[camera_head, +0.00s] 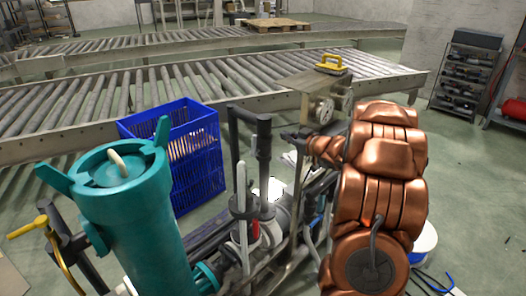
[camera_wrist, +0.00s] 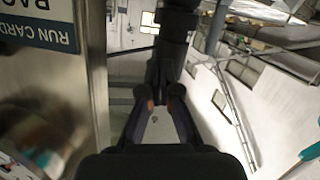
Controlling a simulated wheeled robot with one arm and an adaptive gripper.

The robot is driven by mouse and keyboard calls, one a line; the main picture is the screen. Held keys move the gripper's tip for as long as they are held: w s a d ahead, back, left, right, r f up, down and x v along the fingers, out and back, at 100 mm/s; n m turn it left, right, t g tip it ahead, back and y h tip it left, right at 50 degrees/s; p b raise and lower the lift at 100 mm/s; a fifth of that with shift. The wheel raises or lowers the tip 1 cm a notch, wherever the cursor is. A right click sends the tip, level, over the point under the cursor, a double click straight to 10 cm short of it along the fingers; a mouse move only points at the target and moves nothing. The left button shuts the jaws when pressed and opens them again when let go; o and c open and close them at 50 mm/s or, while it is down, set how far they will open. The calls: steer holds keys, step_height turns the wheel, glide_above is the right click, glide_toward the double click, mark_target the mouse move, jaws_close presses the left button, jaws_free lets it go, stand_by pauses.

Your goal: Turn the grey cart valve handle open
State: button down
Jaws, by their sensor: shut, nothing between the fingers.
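The cart carries a dark grey upright pipe (camera_head: 264,140) with a dark arm at its top, and a light grey upright lever (camera_head: 242,185) stands beside it. I cannot tell for sure which of these is the valve handle. My gripper (camera_head: 288,135) is at the end of my copper arm, just right of the pipe's top. In the wrist view my gripper (camera_wrist: 162,94) is shut and empty, its fingers pointing at a dark upright part (camera_wrist: 172,50). That part overlaps the fingertips, and I cannot tell whether they touch.
A gauge panel (camera_head: 312,85) is behind my gripper. A blue crate (camera_head: 195,160) and roller conveyors (camera_head: 100,95) lie behind.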

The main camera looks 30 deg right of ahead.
steer(key=s+f+n+t+y+b, duration=0.2)
steer(key=s+f+y, duration=0.3)
steer(key=s+y, duration=0.15)
steer(key=b, duration=0.1)
glide_toward(259, 141)
steer(key=w+a, duration=0.1)
steer(key=w+a+r, duration=0.1)
steer(key=w+a, duration=0.1)
steer(key=w+a+r, duration=0.1)
steer(key=w+a, duration=0.1)
steer(key=shift+r, duration=0.1)
steer(key=shift+w+r+p, duration=0.1)
steer(key=shift+r+p, duration=0.05)
steer(key=shift+p, duration=0.15)
stand_by(0.4)
steer(key=w+g+p, duration=0.1)
steer(key=p, duration=0.2)
steer(key=shift+a+r, duration=0.1)
steer(key=shift+r, duration=0.25)
steer(key=shift+w+a+f+g+h+p, duration=0.1)
steer(key=shift+g+h+p, duration=0.15)
steer(key=shift+g+p, duration=0.05)
steer(key=shift+a, duration=0.1)
